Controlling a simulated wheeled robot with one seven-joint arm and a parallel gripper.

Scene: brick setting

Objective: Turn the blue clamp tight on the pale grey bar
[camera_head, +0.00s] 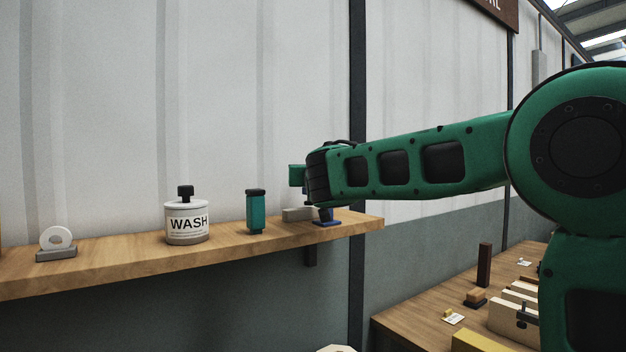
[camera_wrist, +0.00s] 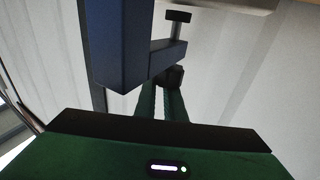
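The blue clamp (camera_head: 327,222) is at the right end of the wooden shelf, half hidden behind my arm. In the wrist view the blue clamp (camera_wrist: 122,55) is large and close, with a dark screw and flat end (camera_wrist: 178,16) on its arm. The pale grey bar (camera_head: 298,214) lies beside it to the left on the shelf. My gripper (camera_wrist: 168,80) has its two green fingers close together at a dark piece beneath the clamp's arm. Whether they grip that piece is unclear. In the head view my arm's end hides most of the contact.
A lower bench (camera_head: 430,312) at right holds several blocks. The wall is close behind the shelf.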

